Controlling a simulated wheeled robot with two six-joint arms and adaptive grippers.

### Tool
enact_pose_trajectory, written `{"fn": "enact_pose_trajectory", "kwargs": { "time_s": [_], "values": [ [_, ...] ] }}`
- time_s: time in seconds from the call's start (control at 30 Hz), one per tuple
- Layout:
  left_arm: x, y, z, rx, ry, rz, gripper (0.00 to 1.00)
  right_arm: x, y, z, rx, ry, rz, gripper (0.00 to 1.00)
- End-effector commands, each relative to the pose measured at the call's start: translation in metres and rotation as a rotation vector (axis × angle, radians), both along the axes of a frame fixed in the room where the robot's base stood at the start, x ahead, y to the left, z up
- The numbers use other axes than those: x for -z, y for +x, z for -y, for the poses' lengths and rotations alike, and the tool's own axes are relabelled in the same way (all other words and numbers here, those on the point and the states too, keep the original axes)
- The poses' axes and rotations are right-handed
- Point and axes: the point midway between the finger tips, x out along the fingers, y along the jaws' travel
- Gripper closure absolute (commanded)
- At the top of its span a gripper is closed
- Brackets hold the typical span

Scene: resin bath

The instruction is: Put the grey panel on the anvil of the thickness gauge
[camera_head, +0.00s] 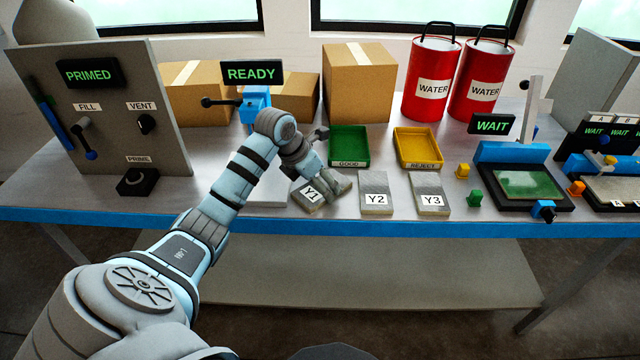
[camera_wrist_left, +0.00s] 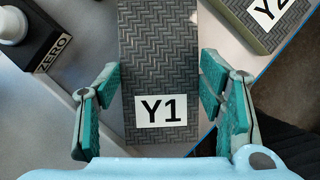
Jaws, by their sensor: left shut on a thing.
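My left gripper (camera_head: 322,180) is shut on the grey panel labelled Y1 (camera_head: 306,198). In the left wrist view the woven-patterned panel Y1 (camera_wrist_left: 158,65) lies between the teal finger pads (camera_wrist_left: 158,100), label facing the camera. The panel is at the table's front edge; I cannot tell if it touches the table. The thickness gauge (camera_head: 257,97) is blue with a READY display (camera_head: 252,73) and a black-knobbed lever, left of the panel. My left arm covers its lower part, and I cannot make out the anvil. My right gripper is not in view.
Grey panels Y2 (camera_head: 375,193) and Y3 (camera_head: 430,194) lie to the right. A green GOOD tray (camera_head: 348,162) and yellow REJECT tray (camera_head: 418,164) stand behind. A ZERO button block (camera_wrist_left: 45,50) shows in the left wrist view. An upright panel marked PRIMED (camera_head: 110,110) stands left.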

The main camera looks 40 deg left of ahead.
Motion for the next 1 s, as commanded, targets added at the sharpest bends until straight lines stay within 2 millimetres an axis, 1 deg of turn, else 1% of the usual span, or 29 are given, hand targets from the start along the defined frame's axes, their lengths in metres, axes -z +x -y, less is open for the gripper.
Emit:
{"fn": "enact_pose_trajectory", "kwargs": {
  "time_s": [0.17, 0.2, 0.27, 0.3, 0.33, 0.63, 0.73, 0.77, 0.87, 1.0],
  "values": [
    [0.002, 0.000, 0.000, 0.000, 0.000, 0.000, 0.84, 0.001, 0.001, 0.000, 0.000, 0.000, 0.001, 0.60],
    [0.002, 0.000, 0.000, 0.000, 0.000, 0.000, 0.36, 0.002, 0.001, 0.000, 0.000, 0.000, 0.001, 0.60],
    [0.002, 0.000, 0.000, 0.000, 0.000, 0.000, 0.27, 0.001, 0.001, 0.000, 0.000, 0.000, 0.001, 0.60],
    [0.002, 0.000, 0.000, 0.000, 0.000, 0.000, 0.20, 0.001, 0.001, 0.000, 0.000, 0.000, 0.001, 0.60],
    [0.002, 0.000, 0.000, 0.000, 0.000, 0.000, 0.17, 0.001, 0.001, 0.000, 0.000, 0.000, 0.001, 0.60],
    [0.001, 0.000, 0.000, 0.001, 0.000, 0.000, 0.17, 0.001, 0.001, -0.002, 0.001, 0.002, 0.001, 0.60],
    [-0.005, -0.001, -0.001, 0.000, 0.002, 0.001, 0.17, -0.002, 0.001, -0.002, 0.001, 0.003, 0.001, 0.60],
    [-0.009, -0.003, -0.001, 0.001, 0.002, 0.002, 0.17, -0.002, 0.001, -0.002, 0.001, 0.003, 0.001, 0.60],
    [-0.028, -0.011, -0.004, 0.001, 0.004, 0.003, 0.17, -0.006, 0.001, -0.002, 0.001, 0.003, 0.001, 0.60],
    [-0.065, -0.029, -0.009, 0.000, 0.005, 0.003, 0.17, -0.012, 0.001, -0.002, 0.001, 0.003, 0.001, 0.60]
  ]
}}
